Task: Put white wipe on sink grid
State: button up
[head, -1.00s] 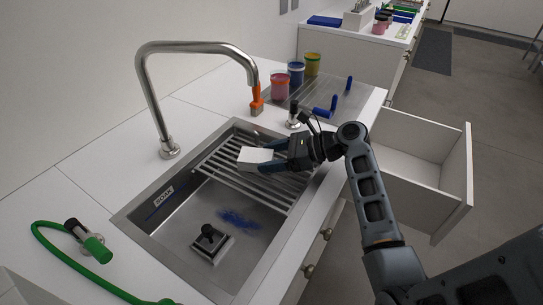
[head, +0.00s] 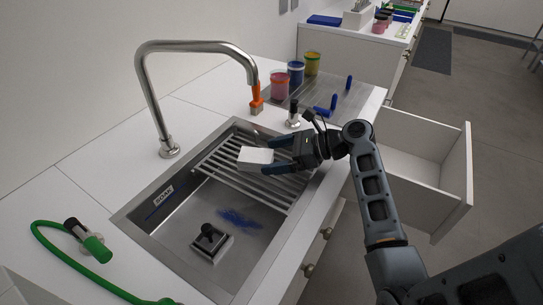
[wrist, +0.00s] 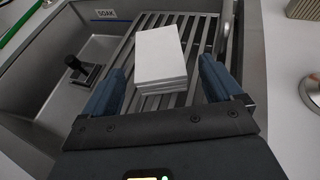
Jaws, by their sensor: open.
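The white wipe (head: 256,158) is a small folded stack with layered edges. It rests on the sink grid (head: 222,165), a rack of metal bars across the far part of the sink. In the wrist view the wipe (wrist: 160,58) lies on the bars of the grid (wrist: 205,38), just ahead of my gripper. My gripper (head: 279,156) is open at the wipe's right side. In the wrist view its blue fingers (wrist: 160,82) are spread wide, one on each side of the wipe's near end, with gaps between fingers and wipe.
The sink (head: 165,230) holds a black-knobbed block (head: 209,240) and a blue stain. A tall faucet (head: 150,95) stands behind it. Jars (head: 296,75) and blue-handled tools (head: 328,106) sit on the far counter. An open drawer (head: 425,180) juts out at right.

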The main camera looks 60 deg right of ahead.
jog(key=v, duration=1)
jog(key=shift+s+d+r, duration=0.1)
jog(key=shift+s+r, duration=0.1)
jog(key=shift+s, duration=0.1)
